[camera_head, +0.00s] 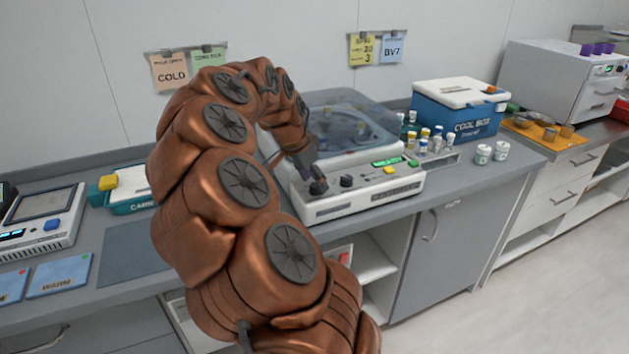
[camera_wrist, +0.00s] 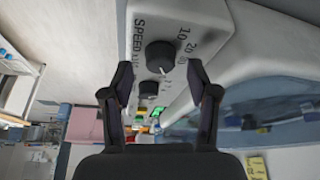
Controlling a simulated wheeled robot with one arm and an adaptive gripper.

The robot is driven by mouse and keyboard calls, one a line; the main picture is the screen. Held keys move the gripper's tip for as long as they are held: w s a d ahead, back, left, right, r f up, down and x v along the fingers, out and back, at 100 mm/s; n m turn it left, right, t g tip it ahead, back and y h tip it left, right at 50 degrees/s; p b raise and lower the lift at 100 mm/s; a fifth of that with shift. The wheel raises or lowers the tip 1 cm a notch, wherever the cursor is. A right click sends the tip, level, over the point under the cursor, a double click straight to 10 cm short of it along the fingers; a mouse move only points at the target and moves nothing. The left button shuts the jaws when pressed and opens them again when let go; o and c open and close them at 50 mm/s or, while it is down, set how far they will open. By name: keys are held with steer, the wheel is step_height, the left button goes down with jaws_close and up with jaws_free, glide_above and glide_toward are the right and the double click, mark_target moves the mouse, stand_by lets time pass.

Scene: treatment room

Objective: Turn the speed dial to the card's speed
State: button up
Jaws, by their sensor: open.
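The centrifuge (camera_head: 340,206) stands on the counter with its clear lid down. Its dark round speed dial (camera_wrist: 160,55) shows in the wrist view beside the printed word SPEED and the marks 10 and 20; a further mark is partly hidden. I cannot tell where the dial points. My gripper (camera_wrist: 160,67) is open, with one finger on each side of the dial and gaps visible. In the head view my gripper (camera_head: 317,174) is over the panel's left end. The yellow card (camera_head: 362,50) on the wall reads 20 and 3; its top line is blurred.
A second dark knob (camera_head: 346,181) sits beside the speed dial, with a lit green display (camera_head: 386,162) farther right. Several small bottles (camera_head: 424,139) and a blue cool box (camera_head: 455,112) stand right of the centrifuge. A grey mat (camera_head: 135,252) lies left.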

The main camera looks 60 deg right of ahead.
steer(key=shift+s+d+f, duration=0.1)
steer(key=shift+d+f, duration=0.15)
steer(key=shift+f, duration=0.45)
steer(key=shift+c, duration=0.3)
jaws_close()
